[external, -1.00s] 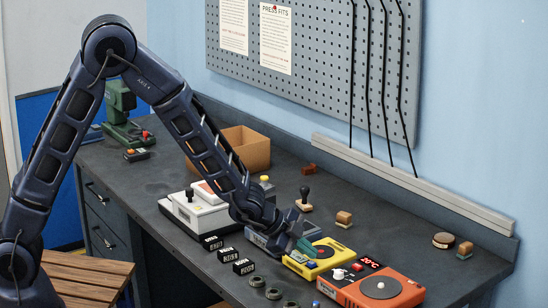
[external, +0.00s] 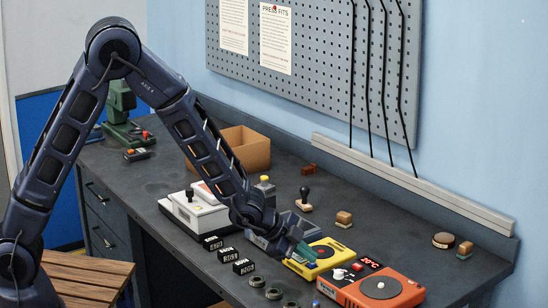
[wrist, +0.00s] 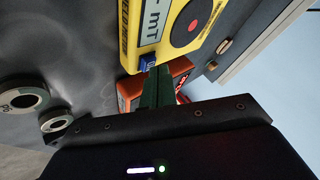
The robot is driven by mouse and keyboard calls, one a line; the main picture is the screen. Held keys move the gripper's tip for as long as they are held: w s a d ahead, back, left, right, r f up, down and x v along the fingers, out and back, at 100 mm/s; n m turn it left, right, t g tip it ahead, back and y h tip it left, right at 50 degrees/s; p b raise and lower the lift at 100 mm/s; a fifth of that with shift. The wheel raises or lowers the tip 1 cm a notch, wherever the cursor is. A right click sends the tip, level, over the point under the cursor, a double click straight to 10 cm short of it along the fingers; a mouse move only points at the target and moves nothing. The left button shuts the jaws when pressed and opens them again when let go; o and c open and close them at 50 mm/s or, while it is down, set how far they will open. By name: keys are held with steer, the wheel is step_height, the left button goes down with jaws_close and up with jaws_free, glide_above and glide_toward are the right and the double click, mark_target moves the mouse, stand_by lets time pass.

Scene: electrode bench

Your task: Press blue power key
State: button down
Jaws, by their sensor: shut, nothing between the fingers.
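The blue key (wrist: 148,62) shows in the wrist view at the edge of a yellow meter (wrist: 172,28), which has a small display and a dark round dial with a red centre. My gripper (wrist: 156,74) has its green fingers together with nothing between them. Their tips appear right beside the blue key; I cannot tell whether they touch it. In the external view my gripper (external: 303,250) is at the left side of the yellow meter (external: 337,251).
An orange hotplate unit (external: 398,289) stands close to the right of the meter. A white device (external: 208,216) is to the left. Black labelled blocks (external: 227,255) and rings (external: 257,281) lie along the front. Stamps (external: 304,199) stand behind.

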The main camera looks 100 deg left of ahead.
stand_by(0.4)
steer(key=shift+r, duration=0.6)
steer(key=shift+r, duration=0.1)
steer(key=shift+r, duration=2.9)
